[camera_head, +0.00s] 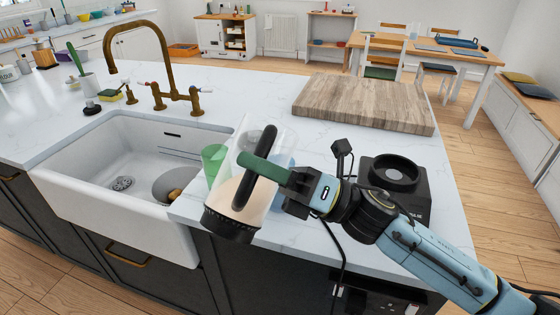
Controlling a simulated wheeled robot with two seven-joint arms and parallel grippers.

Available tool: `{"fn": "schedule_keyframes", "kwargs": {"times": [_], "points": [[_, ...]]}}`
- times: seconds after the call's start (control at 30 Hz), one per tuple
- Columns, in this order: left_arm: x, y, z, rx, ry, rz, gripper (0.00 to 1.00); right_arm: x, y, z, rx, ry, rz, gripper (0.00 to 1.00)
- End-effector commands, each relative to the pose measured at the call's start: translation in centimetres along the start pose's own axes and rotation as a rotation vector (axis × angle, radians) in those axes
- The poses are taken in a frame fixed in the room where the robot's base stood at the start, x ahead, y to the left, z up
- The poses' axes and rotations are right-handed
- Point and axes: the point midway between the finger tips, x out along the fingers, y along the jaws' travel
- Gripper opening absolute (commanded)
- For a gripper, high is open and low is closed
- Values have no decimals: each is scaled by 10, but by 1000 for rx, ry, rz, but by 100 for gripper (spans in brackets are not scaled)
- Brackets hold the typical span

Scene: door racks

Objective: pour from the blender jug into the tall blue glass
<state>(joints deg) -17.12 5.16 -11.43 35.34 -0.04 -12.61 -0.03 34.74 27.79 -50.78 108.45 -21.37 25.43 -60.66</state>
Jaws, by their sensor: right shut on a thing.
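The blender jug (237,197) is clear with a black handle and black bottom collar, and holds a cream-coloured drink in its lower part. My right gripper (264,168) is shut on its handle, with green fingers across it. The jug is held at the counter's front edge, leaning with its top to the right. A pale blue patch (285,162) shows behind the jug's right side; it looks like the blue glass, mostly hidden by the jug and gripper. I cannot tell its full shape. My left gripper is out of view.
A green glass (213,160) stands just left of the jug, beside the sink (120,200). The black blender base (396,182) stands right, behind my right arm. A wooden board (365,103) lies farther back. The white counter (240,100) between tap and board is clear.

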Motion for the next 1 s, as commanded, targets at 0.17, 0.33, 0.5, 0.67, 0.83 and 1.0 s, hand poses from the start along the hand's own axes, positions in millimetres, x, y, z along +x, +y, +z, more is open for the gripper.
{"fn": "schedule_keyframes", "kwargs": {"times": [0.17,0.33,0.5,0.67,0.83,1.0], "points": [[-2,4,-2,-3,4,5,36,2,3,4,7,-8,7,0],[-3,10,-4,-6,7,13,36,2,4,5,16,-14,8,0],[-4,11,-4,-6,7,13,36,3,4,6,25,-20,9,0],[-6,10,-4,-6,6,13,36,3,5,8,33,-25,10,0],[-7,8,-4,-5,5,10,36,4,6,9,42,-31,11,0],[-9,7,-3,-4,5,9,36,4,7,11,51,-37,12,0]]}}
